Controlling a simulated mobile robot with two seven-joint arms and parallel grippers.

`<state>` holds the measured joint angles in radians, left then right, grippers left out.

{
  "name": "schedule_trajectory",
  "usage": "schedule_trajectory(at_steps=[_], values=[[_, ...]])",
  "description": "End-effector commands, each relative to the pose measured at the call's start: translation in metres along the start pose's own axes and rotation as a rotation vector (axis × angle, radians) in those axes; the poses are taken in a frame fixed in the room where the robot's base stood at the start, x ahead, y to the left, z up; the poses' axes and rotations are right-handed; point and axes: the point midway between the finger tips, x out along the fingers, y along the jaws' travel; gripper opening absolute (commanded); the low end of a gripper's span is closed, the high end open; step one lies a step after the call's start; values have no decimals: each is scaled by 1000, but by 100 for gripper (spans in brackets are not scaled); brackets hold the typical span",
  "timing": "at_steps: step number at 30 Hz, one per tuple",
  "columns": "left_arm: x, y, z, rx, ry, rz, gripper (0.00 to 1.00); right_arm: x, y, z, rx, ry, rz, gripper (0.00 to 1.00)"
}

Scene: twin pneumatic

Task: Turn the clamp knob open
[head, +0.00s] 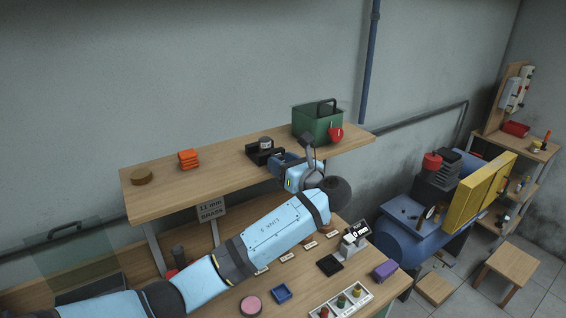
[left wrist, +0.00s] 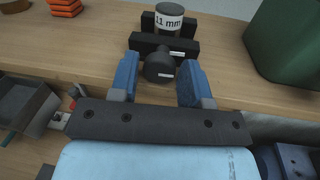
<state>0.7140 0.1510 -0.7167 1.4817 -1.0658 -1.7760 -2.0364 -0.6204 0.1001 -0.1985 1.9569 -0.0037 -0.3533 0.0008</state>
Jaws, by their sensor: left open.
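The black clamp (head: 259,153) stands on the wooden shelf and holds a grey cylinder with a white "11 mm" label (left wrist: 168,20). Its round dark clamp knob (left wrist: 159,67) faces my left gripper (head: 284,160). In the left wrist view the two blue fingers are open, one to each side of the knob, with a visible gap on both sides. I cannot tell how deep the knob sits between them. In the head view my gripper hides the knob. My right gripper is in neither view.
A green box (head: 317,124) with a red tag stands right of the clamp. Orange blocks (head: 188,159) and a brown disc (head: 141,176) lie to the left on the shelf (head: 222,170). Below, the bench holds a blue tray (head: 281,292) and other small items.

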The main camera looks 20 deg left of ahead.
Motion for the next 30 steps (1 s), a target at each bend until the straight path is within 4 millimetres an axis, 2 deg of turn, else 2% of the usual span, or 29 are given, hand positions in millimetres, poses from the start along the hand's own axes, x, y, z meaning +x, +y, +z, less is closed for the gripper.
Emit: schedule_trajectory(at_steps=[1, 5, 6, 15, 22, 23, 24, 30], values=[[0, 0, 0, 0, 0, 0, 43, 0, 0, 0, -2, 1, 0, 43], [0, 0, 0, 0, 0, 0, 13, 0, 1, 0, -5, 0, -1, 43], [0, 0, 0, 0, 0, 0, 9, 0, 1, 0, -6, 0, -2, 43], [0, 0, 0, -121, 19, -1, 10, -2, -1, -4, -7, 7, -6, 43], [0, 0, 0, -124, 18, -1, 10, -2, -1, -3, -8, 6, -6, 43], [0, 0, 0, -124, 18, -1, 38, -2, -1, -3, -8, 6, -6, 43], [0, 0, 0, -123, 18, -1, 43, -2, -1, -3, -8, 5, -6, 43], [0, 0, 0, -123, 18, -2, 43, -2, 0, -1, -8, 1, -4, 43]])
